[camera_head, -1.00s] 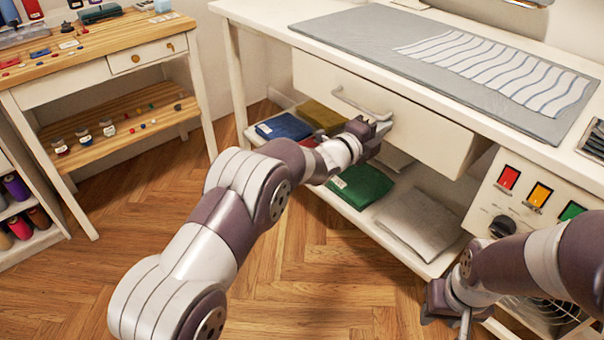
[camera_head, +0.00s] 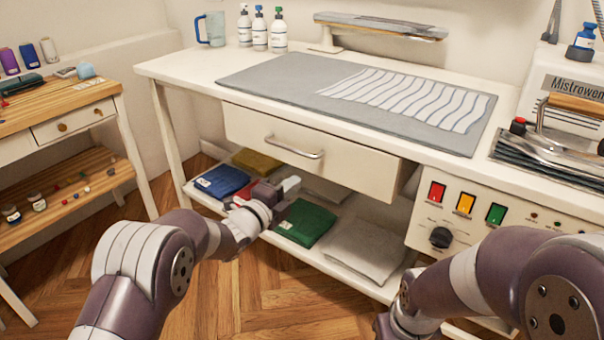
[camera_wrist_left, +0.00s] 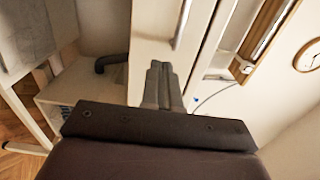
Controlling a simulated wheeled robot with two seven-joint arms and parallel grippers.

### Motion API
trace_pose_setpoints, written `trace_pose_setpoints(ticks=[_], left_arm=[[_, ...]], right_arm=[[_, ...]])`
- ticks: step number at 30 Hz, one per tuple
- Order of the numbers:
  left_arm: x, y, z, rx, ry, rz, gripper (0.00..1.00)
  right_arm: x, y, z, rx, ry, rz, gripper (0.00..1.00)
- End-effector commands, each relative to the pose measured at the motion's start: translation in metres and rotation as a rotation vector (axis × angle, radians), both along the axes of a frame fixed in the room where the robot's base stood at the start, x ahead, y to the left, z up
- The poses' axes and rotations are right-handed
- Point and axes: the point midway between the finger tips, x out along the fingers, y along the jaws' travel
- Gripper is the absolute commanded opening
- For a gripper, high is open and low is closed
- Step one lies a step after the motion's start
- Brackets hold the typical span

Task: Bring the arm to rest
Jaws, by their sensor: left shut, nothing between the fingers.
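My left arm comes in from the left in the head view. Its gripper (camera_head: 290,186) is in front of the shelf, below the drawer (camera_head: 310,152) and apart from the drawer's handle (camera_head: 294,148). In the left wrist view the left gripper's fingers (camera_wrist_left: 158,70) are together with nothing between them. The drawer front and its handle (camera_wrist_left: 182,22) show beyond them. My right arm (camera_head: 490,285) is at the lower right. Its gripper is not clearly visible at the bottom edge.
The white table (camera_head: 190,75) carries a grey mat (camera_head: 270,77) with a striped cloth (camera_head: 405,97). Folded green cloth (camera_head: 306,223) and grey cloth (camera_head: 362,250) lie on the lower shelf. A control panel (camera_head: 470,212) is at the right. Wooden floor (camera_head: 290,300) is clear in front.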

Motion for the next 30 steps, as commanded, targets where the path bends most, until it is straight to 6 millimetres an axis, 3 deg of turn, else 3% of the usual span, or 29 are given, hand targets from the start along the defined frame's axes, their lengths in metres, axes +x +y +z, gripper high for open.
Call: trace_pose_setpoints(ticks=[3, 8, 10, 13, 16, 18, 21, 27, 28, 29, 30], left_arm=[[-0.017, 0.013, 0.002, 0.000, 0.001, 0.001, 0.00], [-0.028, 0.022, -0.001, -0.021, 0.023, 0.002, 0.00], [-0.026, 0.031, -0.020, -0.069, 0.165, 0.053, 0.00], [-0.040, 0.064, -0.080, -0.179, 0.551, 0.266, 0.00], [-0.094, 0.119, -0.125, -0.368, 0.996, 0.652, 0.00], [-0.142, 0.147, -0.138, -0.486, 1.206, 0.899, 0.00], [-0.209, 0.171, -0.142, -0.617, 1.408, 1.188, 0.00], [-0.327, 0.189, -0.124, -0.806, 1.636, 1.593, 0.00], [-0.338, 0.190, -0.118, -0.837, 1.644, 1.610, 0.00], [-0.336, 0.193, -0.107, -0.884, 1.615, 1.591, 0.00], [-0.330, 0.195, -0.074, -0.899, 1.602, 1.585, 0.00]], right_arm=[[0.000, 0.000, 0.007, 0.000, 0.000, 0.000, 0.43], [0.000, 0.000, 0.008, 0.000, 0.000, 0.000, 0.43], [0.000, 0.000, 0.008, 0.000, 0.000, 0.000, 0.43], [0.000, 0.000, 0.008, 0.000, 0.000, 0.000, 0.43], [0.000, 0.000, 0.008, 0.000, 0.000, 0.000, 0.43], [0.000, 0.000, 0.008, 0.000, 0.000, 0.000, 0.43], [0.000, 0.000, 0.008, 0.000, 0.000, 0.000, 0.43], [0.000, 0.000, 0.008, 0.000, 0.000, 0.000, 0.43], [0.000, 0.000, 0.008, 0.000, 0.000, 0.000, 0.43], [0.000, 0.000, 0.008, 0.000, 0.000, 0.000, 0.43], [-0.001, 0.000, 0.038, 0.000, 0.003, 0.000, 0.43]])
